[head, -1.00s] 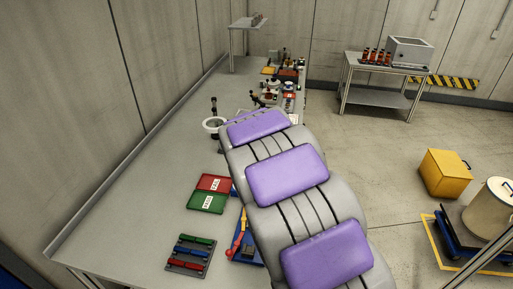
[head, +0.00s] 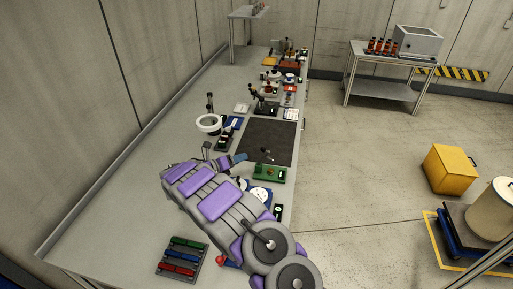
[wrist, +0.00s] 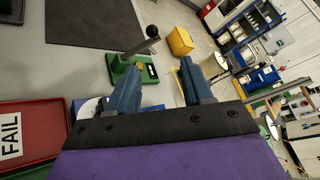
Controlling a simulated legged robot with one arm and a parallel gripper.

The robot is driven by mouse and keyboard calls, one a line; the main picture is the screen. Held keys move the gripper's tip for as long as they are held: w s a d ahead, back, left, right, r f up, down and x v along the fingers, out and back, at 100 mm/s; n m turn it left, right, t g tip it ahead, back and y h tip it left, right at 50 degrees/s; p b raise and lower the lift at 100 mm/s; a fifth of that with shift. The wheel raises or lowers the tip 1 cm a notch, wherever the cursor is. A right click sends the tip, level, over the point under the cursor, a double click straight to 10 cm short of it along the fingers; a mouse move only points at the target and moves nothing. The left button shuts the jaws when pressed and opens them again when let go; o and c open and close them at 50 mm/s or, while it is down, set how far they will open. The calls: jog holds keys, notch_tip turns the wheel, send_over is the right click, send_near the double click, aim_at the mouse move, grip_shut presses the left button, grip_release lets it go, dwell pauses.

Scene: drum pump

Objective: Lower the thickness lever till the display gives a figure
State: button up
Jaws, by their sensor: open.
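A green-based bench device (head: 268,173) with an upright lever ending in a dark ball knob (head: 266,152) stands near the right edge of the bench. In the wrist view, its green base (wrist: 121,73) and grey lever (wrist: 137,49) lie beyond my fingertips, with the knob (wrist: 152,31) above. I cannot tell for certain that this is the thickness lever, and no readable display shows. My gripper (head: 222,154) is open and empty, left of the device in the head view. In the wrist view its blue fingers (wrist: 160,68) are spread apart; the left one overlaps the base's lower part.
A dark mat (head: 268,142) lies beyond the device. A ring magnifier (head: 208,123) and a black stand (head: 262,103) are farther back. A red FAIL tray (wrist: 30,130) is at the wrist view's left. A rack of coloured bars (head: 182,257) is nearest. The bench's right edge is close to the device.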

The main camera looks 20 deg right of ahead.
aim_at(263, 150)
jog(key=shift+n, duration=0.4)
jog(key=x, duration=0.5)
jog(key=w+b+x, duration=0.1)
jog(key=x, duration=0.5)
jog(key=a+f+x, duration=0.1)
jog(key=x, duration=0.4)
jog(key=shift+w+d, duration=0.35)
jog(key=shift+d, duration=0.1)
jog(key=shift+f, duration=0.1)
grip_shut()
